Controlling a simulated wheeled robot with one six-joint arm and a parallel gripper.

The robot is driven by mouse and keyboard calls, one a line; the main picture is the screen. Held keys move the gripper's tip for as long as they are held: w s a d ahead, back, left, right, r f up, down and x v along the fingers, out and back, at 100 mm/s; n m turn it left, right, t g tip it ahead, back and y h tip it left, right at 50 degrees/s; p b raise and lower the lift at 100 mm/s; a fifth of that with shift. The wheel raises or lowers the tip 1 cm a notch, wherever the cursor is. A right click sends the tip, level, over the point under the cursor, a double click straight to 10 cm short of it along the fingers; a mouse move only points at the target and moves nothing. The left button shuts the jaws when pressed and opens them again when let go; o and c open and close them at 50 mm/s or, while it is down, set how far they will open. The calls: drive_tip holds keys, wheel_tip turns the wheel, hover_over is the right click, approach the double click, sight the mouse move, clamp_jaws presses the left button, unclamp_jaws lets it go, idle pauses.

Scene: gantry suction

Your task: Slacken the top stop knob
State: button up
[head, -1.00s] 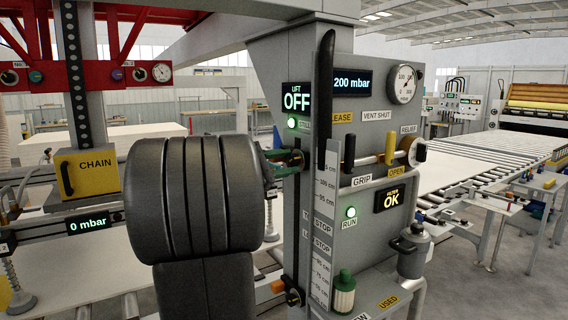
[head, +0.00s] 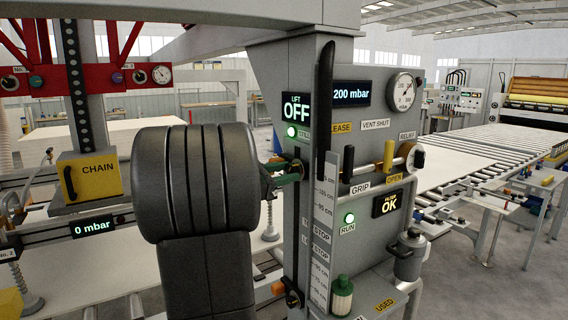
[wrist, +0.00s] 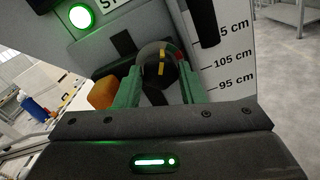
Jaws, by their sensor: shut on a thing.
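The top stop knob (wrist: 158,62) is a dark round knob with a yellow mark, between the green fingers of my gripper (wrist: 160,84) in the wrist view. My gripper is shut on it. In the head view my gripper (head: 282,178) reaches the left edge of the grey column, beside the upper part of the scale (head: 322,215); my arm and the fingers hide most of the knob there. An orange block (wrist: 103,93) sits just left of the fingers in the wrist view. A lower stop knob (head: 292,298) with an orange end is on the same edge.
The LIFT display (head: 297,106) reads OFF above my gripper, with a lit green lamp (head: 291,132). A long black handle (head: 326,95) stands right of it.

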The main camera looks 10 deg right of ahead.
drive_tip(key=shift+r+n+p, duration=0.1)
drive_tip(key=shift+n+p, duration=0.9)
drive_tip(key=shift+n, duration=0.1)
drive_tip(key=o, duration=1)
drive_tip(key=b+v, duration=0.2)
drive_tip(key=v, duration=1.1)
drive_tip(key=shift+s+a+b, duration=0.1)
drive_tip(key=shift+a+b, duration=0.25)
drive_tip(key=shift+a, duration=0.05)
